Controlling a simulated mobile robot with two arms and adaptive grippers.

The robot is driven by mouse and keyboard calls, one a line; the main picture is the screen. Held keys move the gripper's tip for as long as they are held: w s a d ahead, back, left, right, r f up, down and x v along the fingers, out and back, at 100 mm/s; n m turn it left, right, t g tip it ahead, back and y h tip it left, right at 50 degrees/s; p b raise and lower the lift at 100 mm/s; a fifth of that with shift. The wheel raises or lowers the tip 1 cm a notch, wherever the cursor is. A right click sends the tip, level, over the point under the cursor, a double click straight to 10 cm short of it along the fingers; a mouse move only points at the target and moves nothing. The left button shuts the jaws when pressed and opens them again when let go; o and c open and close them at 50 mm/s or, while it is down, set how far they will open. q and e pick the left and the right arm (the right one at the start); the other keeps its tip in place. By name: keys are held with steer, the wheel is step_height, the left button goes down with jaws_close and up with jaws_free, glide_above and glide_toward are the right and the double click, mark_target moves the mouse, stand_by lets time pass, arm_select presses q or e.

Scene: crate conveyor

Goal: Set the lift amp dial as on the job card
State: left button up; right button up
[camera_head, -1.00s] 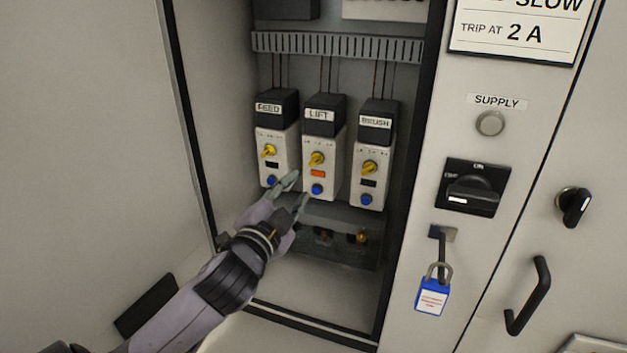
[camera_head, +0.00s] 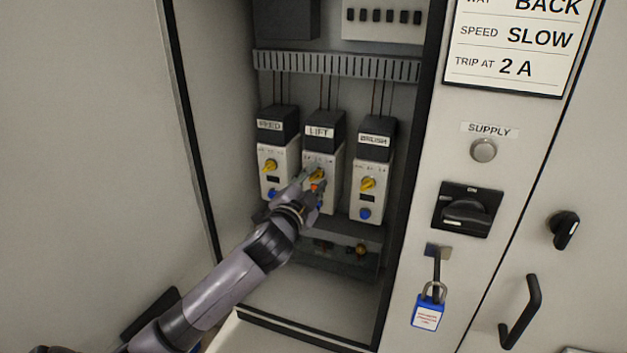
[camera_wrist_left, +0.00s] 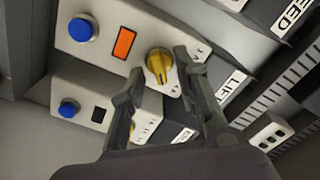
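The lift unit (camera_head: 324,150) is the middle one of three white and black units in the open cabinet. Its yellow dial (camera_wrist_left: 158,66) shows in the left wrist view, with an orange window (camera_wrist_left: 123,43) and a blue button (camera_wrist_left: 83,28) beside it. My left gripper (camera_head: 315,180) is in front of the lift unit, its fingers apart. In the left wrist view the dial lies between the fingertips (camera_wrist_left: 157,70); I cannot tell whether they touch it. The job card (camera_head: 510,68) reads BACK, SLOW and TRIP AT 2 A. My right gripper is not in view.
The feed unit (camera_head: 278,150) stands close on the left and the brush unit (camera_head: 374,150) on the right. On the right panel are a supply lamp (camera_head: 484,150), a rotary switch (camera_head: 467,212) and a blue padlock (camera_head: 428,308).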

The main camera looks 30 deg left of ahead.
arm_select(q)
jaws_close()
stand_by(0.6)
steer(key=n+p, duration=0.1)
steer(key=n, duration=0.3)
steer(key=shift+r+n, duration=0.1)
steer(key=shift+n, duration=0.3)
steer(key=n+p, duration=0.2)
steer(key=n, duration=0.2)
steer(key=shift+a+n, duration=0.15)
steer(key=shift+n, duration=0.25)
steer(key=shift+o, duration=0.3)
jaws_free()
